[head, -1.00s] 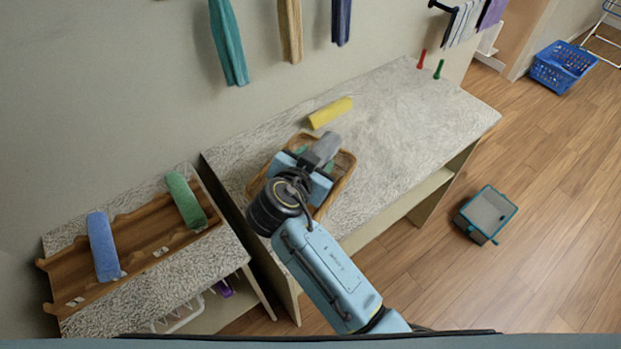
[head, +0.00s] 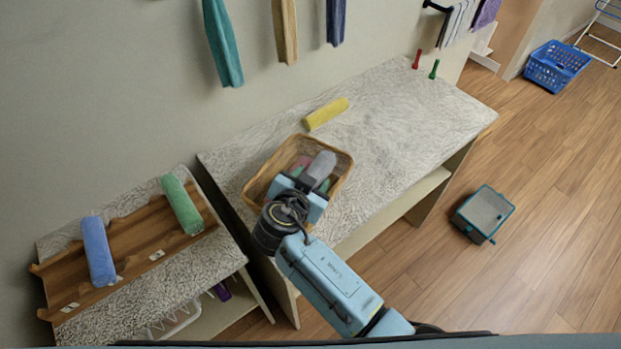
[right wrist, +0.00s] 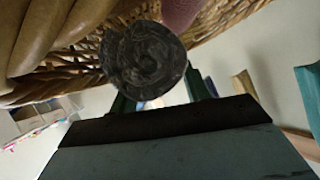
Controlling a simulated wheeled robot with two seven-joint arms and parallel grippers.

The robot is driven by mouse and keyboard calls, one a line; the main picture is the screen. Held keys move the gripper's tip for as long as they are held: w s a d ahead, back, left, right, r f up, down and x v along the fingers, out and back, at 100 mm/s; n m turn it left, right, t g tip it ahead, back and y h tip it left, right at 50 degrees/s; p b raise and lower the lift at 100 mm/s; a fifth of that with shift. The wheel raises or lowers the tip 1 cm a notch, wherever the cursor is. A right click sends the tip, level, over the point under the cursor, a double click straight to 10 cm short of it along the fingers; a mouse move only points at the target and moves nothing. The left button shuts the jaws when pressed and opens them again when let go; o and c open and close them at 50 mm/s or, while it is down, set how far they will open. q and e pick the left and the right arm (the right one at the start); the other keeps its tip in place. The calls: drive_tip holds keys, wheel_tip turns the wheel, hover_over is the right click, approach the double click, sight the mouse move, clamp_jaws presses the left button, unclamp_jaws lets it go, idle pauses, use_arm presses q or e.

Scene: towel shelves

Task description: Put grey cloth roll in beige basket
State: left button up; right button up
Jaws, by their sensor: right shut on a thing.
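The grey cloth roll (head: 320,167) is held in my right gripper (head: 308,183), over the beige basket (head: 262,184) on the long table. In the right wrist view the roll (right wrist: 143,62) shows its round end between the fingers, and the woven basket wall (right wrist: 85,60) is close beside it. The gripper is shut on the roll. My left gripper is not in view.
A yellow roll (head: 326,113) lies behind the basket. Red (head: 417,59) and green (head: 434,69) small items stand at the table's far end. Blue (head: 98,250) and green (head: 181,204) rolls rest on a wooden rack at left. A grey bin (head: 483,214) stands on the floor.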

drive_tip(key=shift+f+b, duration=0.35)
drive_tip(key=shift+b, duration=0.05)
drive_tip(key=o, duration=1)
drive_tip(key=shift+r, duration=0.1)
